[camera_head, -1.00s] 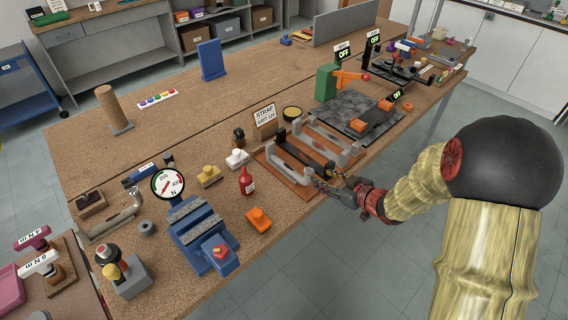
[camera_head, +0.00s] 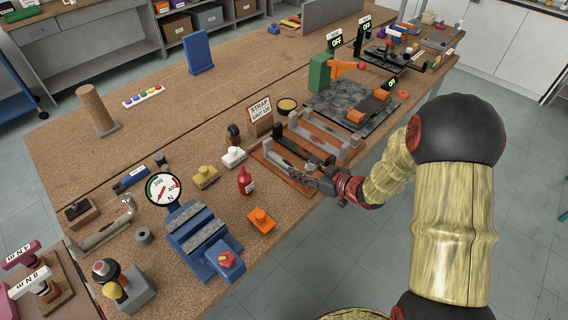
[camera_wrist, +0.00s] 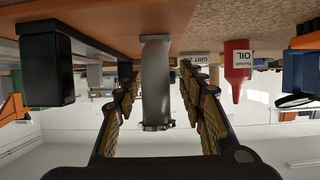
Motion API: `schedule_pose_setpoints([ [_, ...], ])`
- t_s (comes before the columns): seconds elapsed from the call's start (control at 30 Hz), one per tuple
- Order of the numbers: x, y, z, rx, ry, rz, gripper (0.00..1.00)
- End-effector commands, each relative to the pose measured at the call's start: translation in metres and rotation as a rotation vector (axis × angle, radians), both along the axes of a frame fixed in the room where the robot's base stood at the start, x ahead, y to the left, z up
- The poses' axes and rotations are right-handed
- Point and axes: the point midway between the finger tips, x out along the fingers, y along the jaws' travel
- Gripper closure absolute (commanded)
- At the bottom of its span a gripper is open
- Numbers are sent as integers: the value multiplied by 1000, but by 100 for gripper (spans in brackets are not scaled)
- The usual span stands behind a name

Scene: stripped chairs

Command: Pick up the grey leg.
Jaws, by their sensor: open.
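The grey leg (camera_wrist: 157,85) shows in the wrist view as a grey bar with a metal-ringed end. That end lies between my gripper's (camera_wrist: 160,88) two open fingers, with a gap on both sides. My gripper (camera_head: 316,180) is at the leg's near end, open and holding nothing. The wrist picture is upside down.
The black leg (camera_wrist: 46,70) is close beside my gripper. A red oil bottle (camera_wrist: 237,65) stands on the other side, also in the head view (camera_head: 245,181). A blue vise (camera_head: 205,240) and an orange block (camera_head: 261,220) are further left. The floor in front is clear.

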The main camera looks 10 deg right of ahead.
Motion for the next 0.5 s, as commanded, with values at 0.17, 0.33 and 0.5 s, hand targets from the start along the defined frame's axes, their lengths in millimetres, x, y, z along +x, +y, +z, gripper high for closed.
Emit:
schedule_pose_setpoints([
  [0.17,13,7,-10,0,-1,3,60],
  [0.33,32,19,-22,-1,-1,3,60],
  [0.5,40,23,-23,0,-1,0,60],
])
